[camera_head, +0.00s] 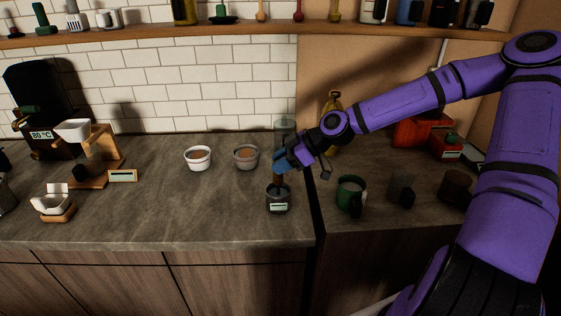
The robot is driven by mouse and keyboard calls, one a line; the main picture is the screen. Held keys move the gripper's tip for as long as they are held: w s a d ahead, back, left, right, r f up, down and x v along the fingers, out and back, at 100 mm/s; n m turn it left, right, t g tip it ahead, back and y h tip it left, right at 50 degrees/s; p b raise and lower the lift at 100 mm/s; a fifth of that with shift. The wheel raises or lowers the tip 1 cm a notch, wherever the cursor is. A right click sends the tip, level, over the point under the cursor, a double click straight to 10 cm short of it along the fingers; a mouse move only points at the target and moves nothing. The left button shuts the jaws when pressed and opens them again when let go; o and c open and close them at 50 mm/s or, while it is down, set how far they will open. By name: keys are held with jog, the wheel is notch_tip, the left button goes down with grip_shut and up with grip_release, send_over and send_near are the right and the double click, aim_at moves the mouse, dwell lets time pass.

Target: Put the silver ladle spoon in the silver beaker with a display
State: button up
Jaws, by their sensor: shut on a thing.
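The silver beaker with a display (278,205) stands upright on the dark counter near its front edge, at the middle of the head view. My gripper (279,168) points down just above the beaker's mouth. It is shut on a thin thing, apparently the silver ladle spoon (277,182), which is small and mostly hidden by the fingers. Its lower part reaches down toward the beaker opening. I cannot tell whether its tip is inside the rim.
A tall clear glass container (285,131) is behind my gripper. A green mug (350,193) and dark cups stand to the right.

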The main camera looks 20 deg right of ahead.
jog(key=shift+f, duration=0.2)
jog(key=o, duration=1.1)
jog(key=v, duration=1)
jog(key=shift+s+d+r, duration=0.1)
jog(key=shift+d+r, duration=0.1)
jog(key=shift+d, duration=0.15)
